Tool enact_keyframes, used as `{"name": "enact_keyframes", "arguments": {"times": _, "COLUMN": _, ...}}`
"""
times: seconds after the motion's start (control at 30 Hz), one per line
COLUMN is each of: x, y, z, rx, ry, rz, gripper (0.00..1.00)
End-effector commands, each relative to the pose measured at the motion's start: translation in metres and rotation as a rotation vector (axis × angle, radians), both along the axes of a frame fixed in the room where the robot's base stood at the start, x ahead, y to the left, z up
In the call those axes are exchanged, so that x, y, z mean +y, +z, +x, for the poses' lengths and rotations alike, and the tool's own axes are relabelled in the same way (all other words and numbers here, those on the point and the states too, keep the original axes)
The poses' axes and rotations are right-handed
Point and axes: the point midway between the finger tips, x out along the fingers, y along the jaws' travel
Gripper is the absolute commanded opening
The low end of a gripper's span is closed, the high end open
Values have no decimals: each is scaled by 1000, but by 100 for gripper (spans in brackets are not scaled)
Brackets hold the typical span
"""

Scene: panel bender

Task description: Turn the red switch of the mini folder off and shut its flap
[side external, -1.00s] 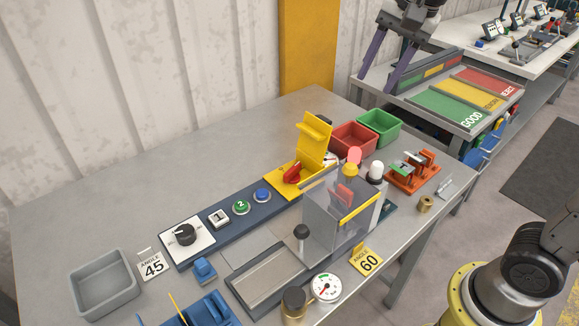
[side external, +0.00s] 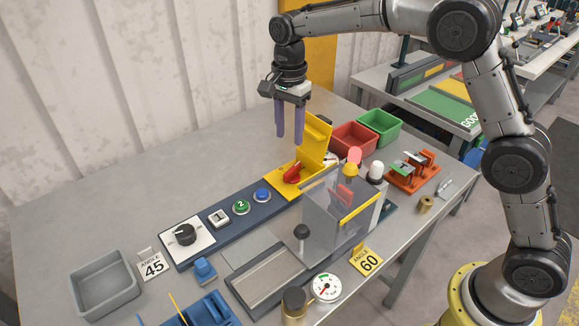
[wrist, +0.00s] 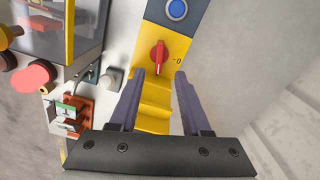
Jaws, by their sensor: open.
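The mini folder's red switch (side external: 292,174) sits on a yellow plate (side external: 274,180) at the far end of the dark control strip. In the wrist view the red switch (wrist: 160,57) lies lengthwise along the strip, with a "0" mark to its right that it does not point at. The yellow flap (side external: 315,140) stands open and upright behind the switch; it also shows in the wrist view (wrist: 153,105).
A clear guard box (side external: 335,215) stands close to the right of the switch. Red (side external: 353,138) and green (side external: 379,126) bins sit behind the flap. A blue button (side external: 262,195) is nearby on the strip.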

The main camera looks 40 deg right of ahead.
Motion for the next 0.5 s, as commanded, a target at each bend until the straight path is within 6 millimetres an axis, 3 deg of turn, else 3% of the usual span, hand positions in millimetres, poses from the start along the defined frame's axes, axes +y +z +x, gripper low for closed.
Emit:
{"name": "enact_keyframes", "arguments": {"times": 0.3, "x": 0, "y": -64, "z": -1, "rx": 5, "ry": 0, "rz": -1, "gripper": 48}}
{"name": "enact_keyframes", "arguments": {"times": 0.5, "x": 0, "y": -94, "z": -1, "rx": 2, "ry": 0, "rz": -1, "gripper": 48}}
